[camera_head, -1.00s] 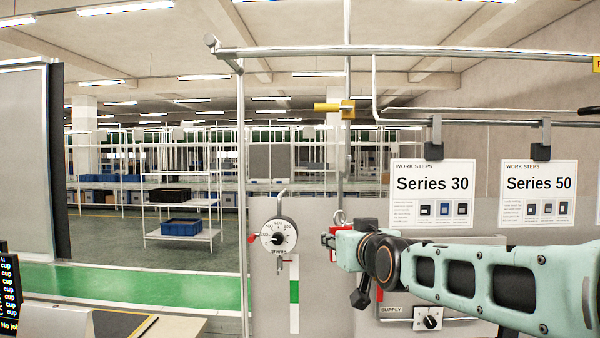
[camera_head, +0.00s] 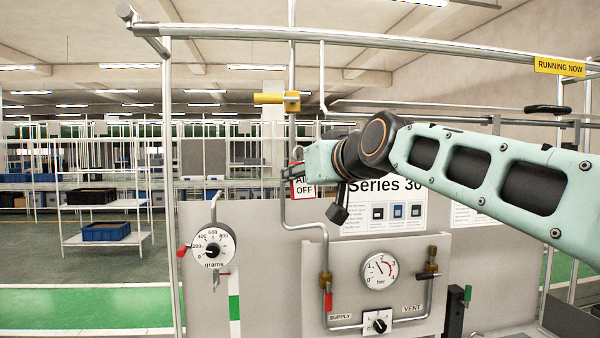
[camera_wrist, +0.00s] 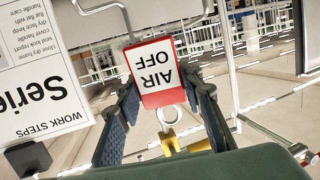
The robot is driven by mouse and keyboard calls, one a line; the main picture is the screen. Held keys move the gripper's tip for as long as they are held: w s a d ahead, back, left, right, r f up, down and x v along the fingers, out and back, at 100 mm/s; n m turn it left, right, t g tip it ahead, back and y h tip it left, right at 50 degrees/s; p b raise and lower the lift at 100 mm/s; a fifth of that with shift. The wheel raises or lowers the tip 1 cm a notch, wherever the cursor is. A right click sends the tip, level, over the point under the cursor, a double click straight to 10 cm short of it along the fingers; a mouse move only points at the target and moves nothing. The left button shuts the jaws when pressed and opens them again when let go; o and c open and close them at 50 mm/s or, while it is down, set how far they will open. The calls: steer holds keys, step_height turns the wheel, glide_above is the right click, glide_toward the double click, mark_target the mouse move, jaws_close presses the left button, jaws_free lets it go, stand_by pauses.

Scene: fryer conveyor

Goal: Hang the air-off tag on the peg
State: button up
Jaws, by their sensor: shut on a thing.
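The white air-off tag with red edges (camera_head: 304,189) hangs upright at my gripper (camera_head: 292,171) in the head view, partly covered by my arm. In the wrist view the tag (camera_wrist: 154,74) appears upside down between the two blue fingers of my gripper (camera_wrist: 163,88), which is shut on it. A pale ring (camera_wrist: 171,116) shows at the tag's top edge. A yellow peg-like piece (camera_head: 272,99) sticks out left from a vertical pipe, above my gripper in the head view. Yellow also shows past the ring in the wrist view (camera_wrist: 182,143); the ring and yellow piece look apart.
A grey panel carries a grams dial (camera_head: 213,246), a bar gauge (camera_head: 379,269), a supply/vent knob (camera_head: 377,322) and pipes. A Series 30 sheet (camera_head: 385,212) hangs behind my arm. A horizontal rail (camera_head: 350,38) crosses above. The space left of the vertical pipe looks open.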

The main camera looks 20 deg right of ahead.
steer(key=w+d+f+p, duration=0.1)
steer(key=w+d, duration=0.1)
steer(key=w, duration=0.5)
steer(key=shift+w+f+p, duration=0.15)
steer(key=shift+f+p, duration=0.15)
steer(key=shift+f, duration=0.1)
stand_by(0.4)
stand_by(0.6)
steer(key=o, duration=1.2)
